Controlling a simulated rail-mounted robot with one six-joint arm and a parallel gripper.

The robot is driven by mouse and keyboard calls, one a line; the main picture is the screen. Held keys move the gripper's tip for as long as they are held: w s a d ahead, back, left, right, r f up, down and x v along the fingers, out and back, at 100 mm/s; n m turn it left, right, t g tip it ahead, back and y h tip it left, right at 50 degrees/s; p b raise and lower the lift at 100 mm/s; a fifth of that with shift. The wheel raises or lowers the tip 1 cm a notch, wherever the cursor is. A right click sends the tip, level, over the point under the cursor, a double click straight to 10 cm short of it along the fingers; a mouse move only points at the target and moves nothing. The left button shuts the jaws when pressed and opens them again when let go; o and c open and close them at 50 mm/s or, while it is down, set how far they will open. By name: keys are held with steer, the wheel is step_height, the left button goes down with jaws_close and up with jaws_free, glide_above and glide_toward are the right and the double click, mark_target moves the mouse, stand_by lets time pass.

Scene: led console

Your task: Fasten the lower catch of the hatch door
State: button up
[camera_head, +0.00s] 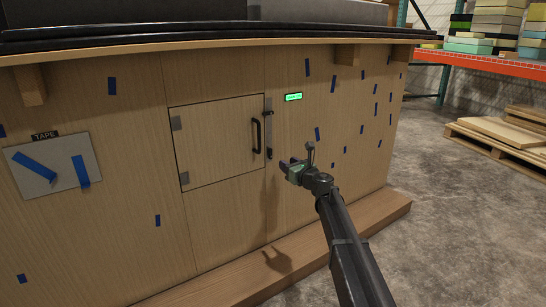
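The hatch door (215,140) is a square wooden panel in the console's front. It looks closed, lying flush in its opening, with grey hinges at the left and a dark handle (257,135) near its right edge. The upper catch (267,106) is a narrow dark metal piece on the door's right edge. The lower catch (269,153) is a small dark piece below it; I cannot tell its position. My gripper (286,165) is just right of and slightly below the lower catch, apparently in front of the panel. Its fingers are too small to read, and contact cannot be told.
A green lit display (293,97) sits right of the upper catch. Blue tape strips dot the panel. A wooden step (300,259) runs along the console's base, and a worktop (200,38) overhangs above. Bare floor (450,225) lies right, with pallets (500,145) behind.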

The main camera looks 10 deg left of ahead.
mark_target(271, 153)
steer(key=x, duration=1)
steer(key=shift+w+a, duration=0.1)
steer(key=shift+a, duration=0.05)
jaws_close()
